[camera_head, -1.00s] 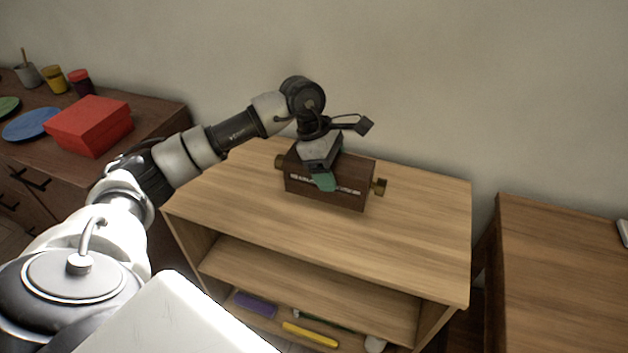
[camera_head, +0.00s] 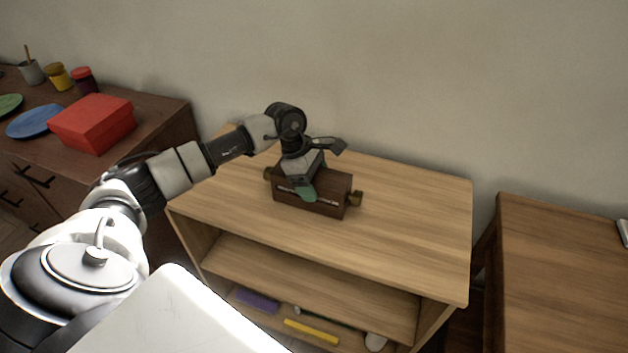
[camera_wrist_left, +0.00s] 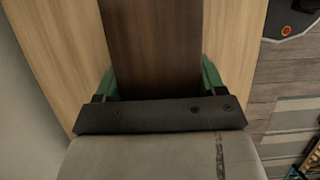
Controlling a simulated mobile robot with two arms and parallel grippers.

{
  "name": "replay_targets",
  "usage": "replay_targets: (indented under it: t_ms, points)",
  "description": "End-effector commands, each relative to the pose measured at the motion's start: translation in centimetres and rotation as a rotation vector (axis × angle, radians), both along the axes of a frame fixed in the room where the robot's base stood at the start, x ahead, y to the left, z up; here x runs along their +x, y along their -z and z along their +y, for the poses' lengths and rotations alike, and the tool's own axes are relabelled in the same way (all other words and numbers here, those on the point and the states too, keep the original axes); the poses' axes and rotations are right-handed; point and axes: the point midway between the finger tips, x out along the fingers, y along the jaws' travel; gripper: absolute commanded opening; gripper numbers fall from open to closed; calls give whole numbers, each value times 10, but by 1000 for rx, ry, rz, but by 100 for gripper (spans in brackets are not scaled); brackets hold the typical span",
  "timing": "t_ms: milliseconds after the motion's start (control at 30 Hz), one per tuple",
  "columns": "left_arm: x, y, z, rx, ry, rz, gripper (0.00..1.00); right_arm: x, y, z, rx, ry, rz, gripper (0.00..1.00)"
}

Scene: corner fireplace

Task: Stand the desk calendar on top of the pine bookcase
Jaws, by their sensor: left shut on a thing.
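The desk calendar is a dark brown wooden block (camera_head: 325,199) with brass knobs at its ends and a pale strip along its front. My left gripper (camera_head: 306,190) is shut on it from above, with green fingers on its two long faces. The calendar is upright, at or just above the top of the pine bookcase (camera_head: 400,220), left of the top's middle. I cannot tell if it touches the surface. In the left wrist view the calendar (camera_wrist_left: 152,45) fills the space between the green fingers (camera_wrist_left: 157,80), over the pale wood. My right gripper is out of view.
The right part of the bookcase top is bare. Its lower shelf holds a purple item (camera_head: 258,301) and a yellow item (camera_head: 311,332). A dark cabinet with a red box (camera_head: 93,123) and plates stands left. A brown table (camera_head: 560,270) stands right. The wall is behind.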

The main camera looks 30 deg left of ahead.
Motion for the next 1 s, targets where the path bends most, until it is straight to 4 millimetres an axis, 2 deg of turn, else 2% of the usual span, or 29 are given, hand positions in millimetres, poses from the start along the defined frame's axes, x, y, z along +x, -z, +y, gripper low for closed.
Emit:
replay_targets:
  t_ms: [67,100,233,500,600,667,1000]
  points:
    - [0,4,0,0,0,-1,41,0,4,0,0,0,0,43]
    - [0,3,0,0,0,0,75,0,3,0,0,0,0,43]
    - [0,2,0,0,0,1,95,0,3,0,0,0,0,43]
    - [0,2,0,0,0,1,96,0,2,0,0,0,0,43]
    - [0,-3,0,0,0,1,96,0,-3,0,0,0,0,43]
    - [0,-8,3,1,-1,-2,96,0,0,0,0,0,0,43]
    - [-6,-74,30,2,-1,-5,96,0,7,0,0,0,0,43]
